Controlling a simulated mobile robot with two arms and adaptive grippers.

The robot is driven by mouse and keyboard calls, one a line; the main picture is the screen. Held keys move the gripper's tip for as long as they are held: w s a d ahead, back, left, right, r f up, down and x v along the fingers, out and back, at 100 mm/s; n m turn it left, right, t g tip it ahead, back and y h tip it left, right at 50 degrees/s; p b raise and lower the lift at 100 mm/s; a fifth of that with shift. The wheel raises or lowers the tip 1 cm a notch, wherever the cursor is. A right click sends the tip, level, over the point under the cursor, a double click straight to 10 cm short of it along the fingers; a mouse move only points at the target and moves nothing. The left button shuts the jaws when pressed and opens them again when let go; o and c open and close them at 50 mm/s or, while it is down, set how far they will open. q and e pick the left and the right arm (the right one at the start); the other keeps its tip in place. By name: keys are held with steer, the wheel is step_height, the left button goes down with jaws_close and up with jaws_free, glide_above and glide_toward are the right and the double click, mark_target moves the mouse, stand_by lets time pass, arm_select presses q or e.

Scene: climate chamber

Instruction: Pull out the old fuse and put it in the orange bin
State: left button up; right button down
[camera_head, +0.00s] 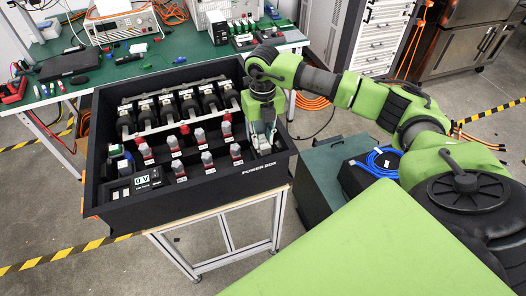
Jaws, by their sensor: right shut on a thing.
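My right gripper (263,128) reaches down into the right end of the black power box (225,182) and is shut on the old fuse there. The fuse is mostly hidden by the fingers, and I cannot tell whether it is still seated. A pale fuse holder (264,146) shows just below the fingertips. My left gripper is not in view. I see no orange bin in this view.
The power box holds rows of red and grey connectors (203,137) and black cable ends, and stands on a metal-framed table (225,232). A green workbench (140,68) with instruments is behind. A dark green case (316,170) and blue cable (377,163) lie right of the box.

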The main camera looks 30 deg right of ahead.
mark_target(263, 141)
steer(key=shift+r, duration=0.15)
steer(key=shift+r+p, duration=1.25)
steer(key=shift+r, duration=0.65)
